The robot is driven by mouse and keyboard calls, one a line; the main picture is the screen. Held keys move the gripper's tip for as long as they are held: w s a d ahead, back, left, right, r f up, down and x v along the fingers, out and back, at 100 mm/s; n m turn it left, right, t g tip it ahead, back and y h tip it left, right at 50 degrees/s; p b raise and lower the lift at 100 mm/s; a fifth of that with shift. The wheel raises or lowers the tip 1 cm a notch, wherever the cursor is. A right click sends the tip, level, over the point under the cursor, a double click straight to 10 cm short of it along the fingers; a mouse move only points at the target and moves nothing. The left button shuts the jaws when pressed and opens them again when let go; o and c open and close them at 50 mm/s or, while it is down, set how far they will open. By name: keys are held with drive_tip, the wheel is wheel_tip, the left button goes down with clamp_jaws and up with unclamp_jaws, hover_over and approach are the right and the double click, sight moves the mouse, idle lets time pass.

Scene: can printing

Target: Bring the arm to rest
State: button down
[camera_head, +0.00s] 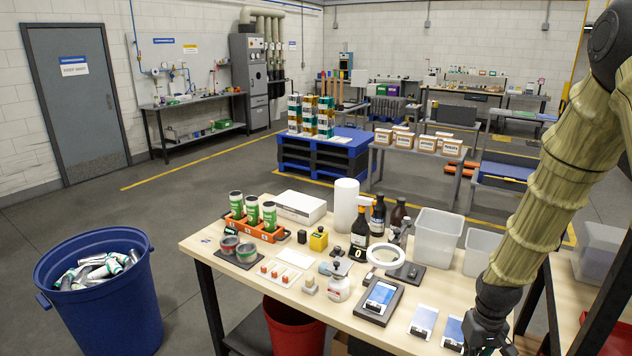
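My arm comes down from the upper right corner in a ribbed yellowish sleeve. My gripper (486,338) is at its lower end, at the bottom right of the view, over or close to the right front part of the wooden worktable (225,243). It is dark and small, and the picture's lower edge is close to it. Its fingers are not clear, so I cannot tell whether it is open or shut or holds anything. A blue and white card (453,332) lies just left of it. Another such card (423,321) lies further left.
A blue barrel (105,315) of cans stands left.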

drive_tip(key=s+a+f+b, duration=0.25)
drive_tip(key=s+f, duration=0.25)
drive_tip(key=f, duration=0.5)
drive_tip(key=s+a+f+b, duration=0.2)
drive_tip(key=s+a+f, duration=0.25)
drive_tip(key=f, duration=0.55)
drive_tip(key=s+a+f+b, duration=0.2)
drive_tip(key=s+a+f, duration=0.1)
drive_tip(key=s+f, duration=0.4)
drive_tip(key=s+a+f+b, duration=0.3)
drive_tip(key=s+f, duration=0.4)
drive_tip(key=s, duration=0.5)
drive_tip(key=shift+s+a, duration=0.25)
drive_tip(key=shift+a, duration=0.15)
